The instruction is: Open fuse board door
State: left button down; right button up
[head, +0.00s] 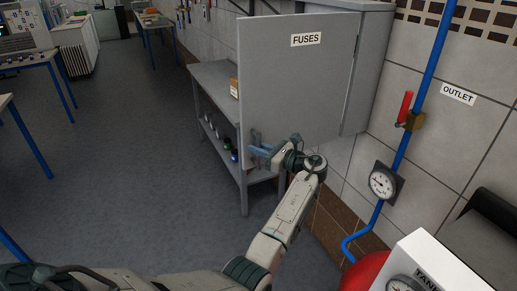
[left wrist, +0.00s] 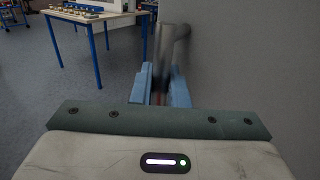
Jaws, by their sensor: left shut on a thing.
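The fuse board door (head: 296,85) is a grey panel with a FUSES label (head: 306,40). It stands swung out from the grey cabinet (head: 368,70) on the wall. My left gripper (head: 256,150) is at the door's lower left edge, shut on the door handle, which is mostly hidden by the fingers. In the left wrist view the blue fingers (left wrist: 159,85) close around the grey bar handle (left wrist: 164,50) beside the door panel (left wrist: 245,60). My right gripper is not in view.
A grey shelf bench (head: 215,80) stands behind the door. At right are a blue pipe (head: 424,75) with a red valve lever (head: 405,106), a gauge (head: 383,183) and a red tank (head: 366,272).

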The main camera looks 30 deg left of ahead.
pick_arm(q)
jog(key=c, duration=1.5)
grip_release()
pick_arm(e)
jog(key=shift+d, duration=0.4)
